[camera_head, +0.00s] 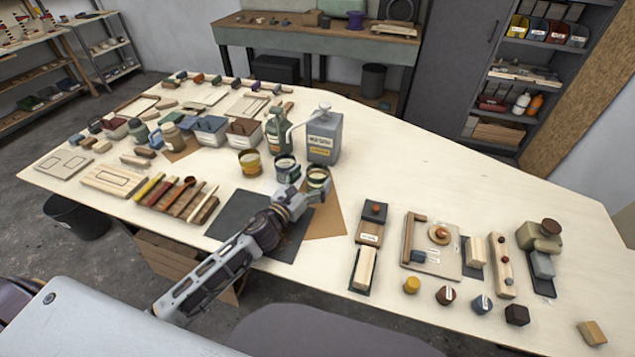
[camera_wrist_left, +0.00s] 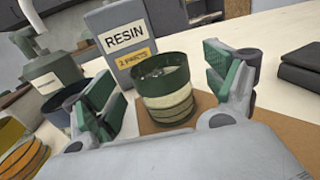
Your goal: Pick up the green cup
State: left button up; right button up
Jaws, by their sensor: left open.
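The green cup (camera_head: 318,178) stands upright on the brown sheet (camera_head: 326,220) near the middle of the table. It is dark green at the rim with a pale band and brown stripes lower down, as the left wrist view shows (camera_wrist_left: 166,95). My left gripper (camera_head: 306,190) is open just on the near side of the cup. In the left wrist view, its two green-padded fingers (camera_wrist_left: 163,88) stand left and right of the cup, with gaps on both sides. The cup's lower part is partly hidden in the head view. My right gripper is not in view.
A dark cup (camera_head: 286,166) stands close left of the green cup, and a yellow cup (camera_head: 250,163) further left. A grey resin can (camera_head: 323,138) and a green bottle (camera_head: 278,135) stand close behind. The table to the right of the can is clear.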

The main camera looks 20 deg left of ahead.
aim_at(316, 173)
pick_arm(q)
jog(key=shift+r+x, duration=0.2)
jog(key=shift+x, duration=0.9)
jog(key=shift+w+d+p, duration=0.1)
jog(key=shift+w+p, duration=0.2)
jog(key=shift+w, duration=0.1)
jog(key=shift+w+f, duration=0.1)
jog(key=shift+w, duration=0.05)
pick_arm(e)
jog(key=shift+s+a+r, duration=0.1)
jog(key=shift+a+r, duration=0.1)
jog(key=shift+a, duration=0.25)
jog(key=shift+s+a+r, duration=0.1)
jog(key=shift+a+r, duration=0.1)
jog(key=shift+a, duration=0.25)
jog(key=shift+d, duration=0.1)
pick_arm(q)
jog(key=shift+c, duration=0.3)
jog(key=c, duration=1.1)
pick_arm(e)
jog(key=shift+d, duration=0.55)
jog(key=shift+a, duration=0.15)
